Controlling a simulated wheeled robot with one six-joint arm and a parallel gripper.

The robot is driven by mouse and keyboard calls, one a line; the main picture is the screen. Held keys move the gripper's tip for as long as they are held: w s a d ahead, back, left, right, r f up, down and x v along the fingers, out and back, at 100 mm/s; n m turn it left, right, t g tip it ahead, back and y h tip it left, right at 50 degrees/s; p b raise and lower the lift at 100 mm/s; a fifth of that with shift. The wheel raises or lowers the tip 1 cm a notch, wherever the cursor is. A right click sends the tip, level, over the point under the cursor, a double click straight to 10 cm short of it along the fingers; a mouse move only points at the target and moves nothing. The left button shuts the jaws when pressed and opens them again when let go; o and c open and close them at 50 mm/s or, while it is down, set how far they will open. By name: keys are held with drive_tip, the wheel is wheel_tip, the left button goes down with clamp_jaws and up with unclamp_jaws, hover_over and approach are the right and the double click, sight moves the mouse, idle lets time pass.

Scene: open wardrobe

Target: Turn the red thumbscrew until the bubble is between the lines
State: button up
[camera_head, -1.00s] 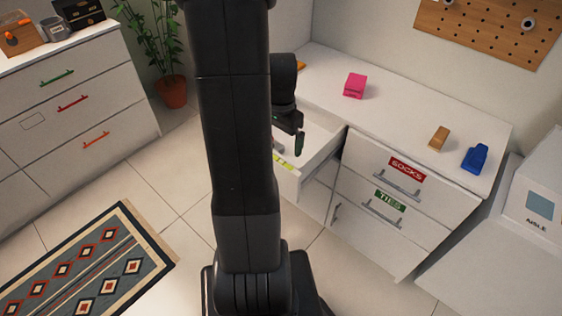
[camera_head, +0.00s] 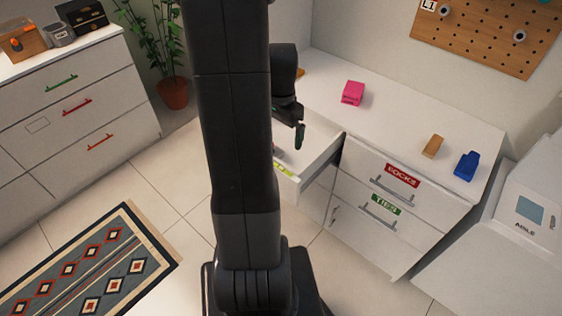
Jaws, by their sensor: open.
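I cannot make out a red thumbscrew or a bubble with lines in this view. My gripper (camera_head: 297,136) hangs over an open white drawer (camera_head: 309,168) at the left end of the white drawer unit. One dark finger with a green edge shows; my arm hides much of the rest. The gripper is open, and nothing shows between its fingers. A yellow-green strip (camera_head: 283,170) is on the drawer's front. A small pale thing (camera_head: 277,149) shows beside my arm inside the drawer, too small to tell.
A pink block (camera_head: 352,93), a tan block (camera_head: 433,146) and a blue object (camera_head: 467,166) stand on the unit's top (camera_head: 395,119). Closed drawers below bear red (camera_head: 402,175) and green (camera_head: 386,204) labels. A pegboard (camera_head: 487,38) hangs behind. Tiled floor lies open left of my arm, beside a rug (camera_head: 88,262).

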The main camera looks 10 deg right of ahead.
wheel_tip(320, 180, up, 4)
drive_tip(key=shift+f+p, duration=0.1)
drive_tip(key=shift+p, duration=0.95)
drive_tip(key=shift+f, duration=0.15)
wheel_tip(320, 180, down, 10)
drive_tip(key=b, duration=0.8)
drive_tip(key=shift+r+p, duration=0.95)
drive_tip(key=shift+r, duration=0.3)
